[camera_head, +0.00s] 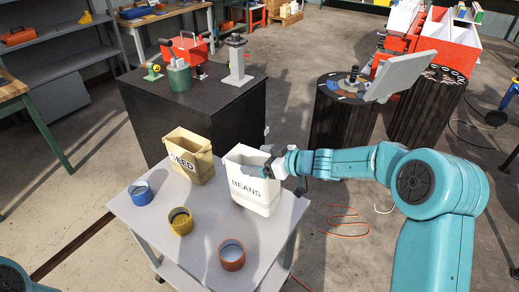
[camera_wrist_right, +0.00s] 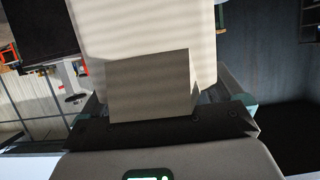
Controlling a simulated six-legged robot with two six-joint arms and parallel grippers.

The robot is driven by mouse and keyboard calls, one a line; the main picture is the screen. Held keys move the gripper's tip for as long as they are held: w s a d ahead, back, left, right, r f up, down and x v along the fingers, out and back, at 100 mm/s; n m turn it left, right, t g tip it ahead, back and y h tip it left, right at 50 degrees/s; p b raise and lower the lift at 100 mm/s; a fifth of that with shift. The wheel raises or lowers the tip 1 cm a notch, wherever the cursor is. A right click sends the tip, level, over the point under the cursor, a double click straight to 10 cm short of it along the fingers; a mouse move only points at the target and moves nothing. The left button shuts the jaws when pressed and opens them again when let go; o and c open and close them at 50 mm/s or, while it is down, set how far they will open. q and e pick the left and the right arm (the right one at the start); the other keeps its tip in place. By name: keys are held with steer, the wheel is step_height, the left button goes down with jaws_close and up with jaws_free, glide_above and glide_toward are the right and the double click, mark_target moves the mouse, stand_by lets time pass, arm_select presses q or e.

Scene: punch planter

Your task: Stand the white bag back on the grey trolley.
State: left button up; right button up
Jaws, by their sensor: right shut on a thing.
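The white bag (camera_head: 256,194), marked BEANS, is upright at the back right of the grey trolley (camera_head: 200,255). Its base is over the trolley top; I cannot tell whether it touches. My right gripper (camera_head: 271,163) is shut on the bag's upper right side, near the rim, and hides part of it. In the right wrist view the bag (camera_wrist_right: 145,25) is a pale surface filling the upper middle, directly in front of the gripper. My left gripper is out of view.
A tan SEED bag (camera_head: 190,160) stands left of the white bag. A dark bench (camera_head: 195,110) is behind; a red cord (camera_head: 345,225) lies on the floor at right.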

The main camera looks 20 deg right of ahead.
steer(key=shift+s+f, duration=0.1)
steer(key=shift+f, duration=0.7)
steer(key=o, duration=1.7)
steer(key=shift+f, duration=0.3)
steer(key=p+v, duration=0.1)
steer(key=v, duration=1.5)
steer(key=shift+s+p, duration=0.15)
steer(key=shift+p, duration=0.15)
